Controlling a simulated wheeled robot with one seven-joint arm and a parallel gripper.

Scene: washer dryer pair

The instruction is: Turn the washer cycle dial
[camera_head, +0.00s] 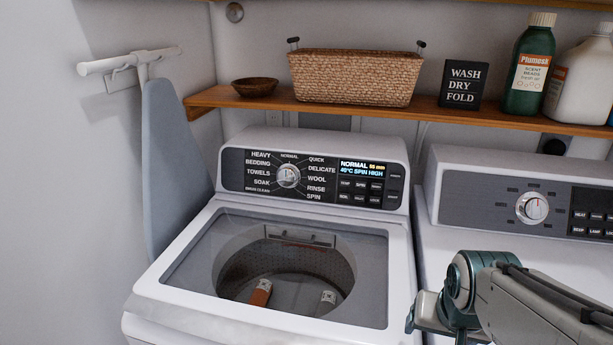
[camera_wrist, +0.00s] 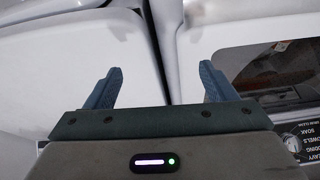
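The washer cycle dial (camera_head: 289,176) is a round silver knob on the black panel of the left machine. Printed cycle names ring it, with NORMAL at the top. The display beside it (camera_head: 362,168) reads NORMAL, 40°C, SPIN HIGH. In the wrist view the washer panel (camera_wrist: 300,148) shows upside down at the lower right, partly cut off. My gripper (camera_wrist: 160,72) is open and empty, with its two blue-grey fingers apart over the white machine tops near the gap between them. It is right of and apart from the dial. In the head view my arm is at the lower right.
The washer lid (camera_head: 190,260) is down, with a window over the drum. A dryer with its own knob (camera_head: 532,208) stands on the right. A wooden shelf (camera_head: 215,97) above carries a basket (camera_head: 355,77), bowl and bottles. An ironing board (camera_head: 170,160) leans at left.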

